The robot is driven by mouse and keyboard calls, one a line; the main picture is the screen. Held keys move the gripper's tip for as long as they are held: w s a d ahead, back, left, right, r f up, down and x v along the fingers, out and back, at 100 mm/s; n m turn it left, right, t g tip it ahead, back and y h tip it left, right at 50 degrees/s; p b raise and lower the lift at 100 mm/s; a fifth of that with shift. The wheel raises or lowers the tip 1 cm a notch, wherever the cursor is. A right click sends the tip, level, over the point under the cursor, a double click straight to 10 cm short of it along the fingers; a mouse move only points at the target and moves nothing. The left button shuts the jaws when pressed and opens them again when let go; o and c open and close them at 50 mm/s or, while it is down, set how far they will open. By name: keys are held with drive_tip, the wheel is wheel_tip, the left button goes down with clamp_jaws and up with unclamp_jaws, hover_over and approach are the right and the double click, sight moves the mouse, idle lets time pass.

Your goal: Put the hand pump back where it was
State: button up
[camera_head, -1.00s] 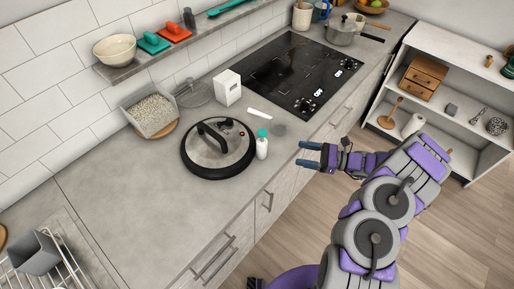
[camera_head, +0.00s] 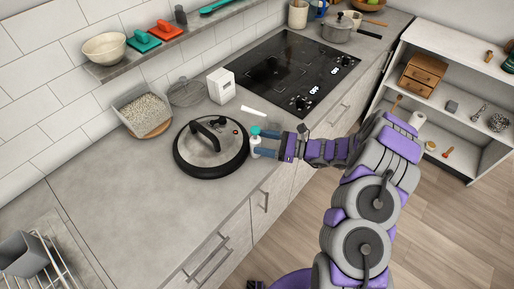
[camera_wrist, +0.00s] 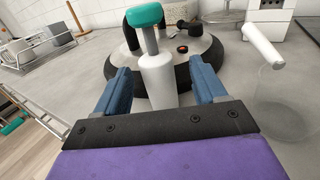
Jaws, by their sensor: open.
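The hand pump is a small white bottle with a teal top (camera_head: 255,131), standing upright on the counter at the right edge of a round pot lid. In the wrist view the white bottle (camera_wrist: 157,78) stands between my two blue fingers, with the lid behind it. My gripper (camera_head: 264,145) is open around the bottle, one finger on each side. In the wrist view a gap shows between the bottle and each finger. The bottle's lower end is hidden behind the gripper's dark front edge.
The large dark-rimmed lid (camera_head: 190,160) lies just behind the bottle. A white box (camera_head: 221,86) and a white stick-like item (camera_head: 254,112) are close by. A black cooktop (camera_head: 290,70) lies farther back.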

sight(254, 141)
drive_tip(key=a, duration=0.4)
drive_tip(key=shift+w+f, duration=0.1)
drive_tip(key=shift+w, duration=0.05)
drive_tip(key=shift+c, duration=0.6)
drive_tip(key=shift+d, duration=0.75)
drive_tip(key=c, duration=0.6)
drive_tip(key=shift+a, duration=0.15)
drive_tip(key=c, duration=0.3)
drive_tip(key=shift+a, duration=0.4)
drive_tip(key=shift+c, duration=0.8)
